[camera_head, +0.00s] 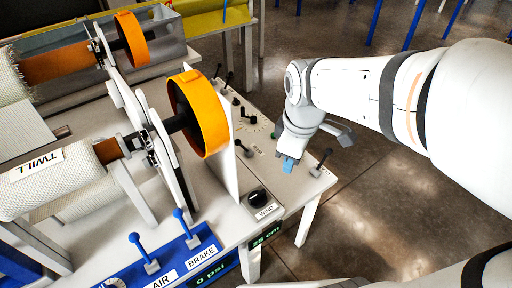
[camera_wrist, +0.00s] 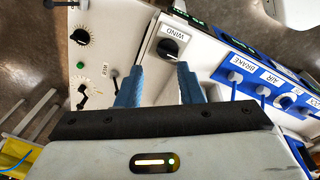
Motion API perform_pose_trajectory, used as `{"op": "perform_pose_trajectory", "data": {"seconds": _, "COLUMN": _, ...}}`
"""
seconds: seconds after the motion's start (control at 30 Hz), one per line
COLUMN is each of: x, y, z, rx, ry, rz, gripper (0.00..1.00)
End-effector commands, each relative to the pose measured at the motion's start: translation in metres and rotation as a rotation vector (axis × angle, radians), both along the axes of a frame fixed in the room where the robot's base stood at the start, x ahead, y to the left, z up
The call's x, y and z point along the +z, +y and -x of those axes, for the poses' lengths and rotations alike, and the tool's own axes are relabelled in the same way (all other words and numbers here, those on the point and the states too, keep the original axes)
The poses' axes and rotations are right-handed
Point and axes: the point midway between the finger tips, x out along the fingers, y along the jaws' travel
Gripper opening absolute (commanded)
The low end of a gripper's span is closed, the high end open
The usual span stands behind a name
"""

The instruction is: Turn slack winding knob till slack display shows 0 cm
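The slack winding knob (camera_head: 258,197) is black and round, on a pale plate labelled WIND at the table's front right corner. It also shows in the wrist view (camera_wrist: 168,48), just beyond my fingertips, with a white pointer mark. The slack display (camera_head: 265,237) on the table's front edge reads 25 cm in green. My gripper (camera_head: 288,164) is above the table, to the right of and behind the knob in the head view. In the wrist view its blue fingers (camera_wrist: 159,80) are apart with nothing between them, and they do not touch the knob.
Blue BRAKE (camera_head: 185,228) and AIR (camera_head: 142,252) levers stand left of the knob, above a 0 psi display (camera_head: 212,272). An upright white panel with an orange wheel (camera_head: 205,115) rises behind the knob. A black lever (camera_head: 321,163) stands right of my gripper.

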Motion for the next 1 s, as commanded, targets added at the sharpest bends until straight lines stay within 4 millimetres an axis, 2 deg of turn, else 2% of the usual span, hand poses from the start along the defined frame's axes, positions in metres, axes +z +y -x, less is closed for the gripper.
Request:
{"op": "perform_pose_trajectory", "data": {"seconds": 0.03, "x": -0.038, "y": 0.011, "z": -0.011, "rx": 0.15, "ry": 0.023, "rz": 0.021, "gripper": 0.34}}
{"op": "perform_pose_trajectory", "data": {"seconds": 0.1, "x": -0.064, "y": 0.024, "z": -0.023, "rx": 0.358, "ry": 0.047, "rz": 0.045, "gripper": 0.34}}
{"op": "perform_pose_trajectory", "data": {"seconds": 0.3, "x": -0.12, "y": 0.057, "z": -0.047, "rx": 0.835, "ry": 0.097, "rz": 0.086, "gripper": 0.34}}
{"op": "perform_pose_trajectory", "data": {"seconds": 0.4, "x": -0.136, "y": 0.067, "z": -0.054, "rx": 0.977, "ry": 0.11, "rz": 0.093, "gripper": 0.34}}
{"op": "perform_pose_trajectory", "data": {"seconds": 0.5, "x": -0.144, "y": 0.072, "z": -0.057, "rx": 1.056, "ry": 0.116, "rz": 0.097, "gripper": 0.34}}
{"op": "perform_pose_trajectory", "data": {"seconds": 0.67, "x": -0.158, "y": 0.073, "z": -0.058, "rx": 1.086, "ry": 0.12, "rz": 0.097, "gripper": 0.34}}
{"op": "perform_pose_trajectory", "data": {"seconds": 1.0, "x": -0.21, "y": 0.073, "z": -0.057, "rx": 1.082, "ry": 0.12, "rz": 0.098, "gripper": 0.34}}
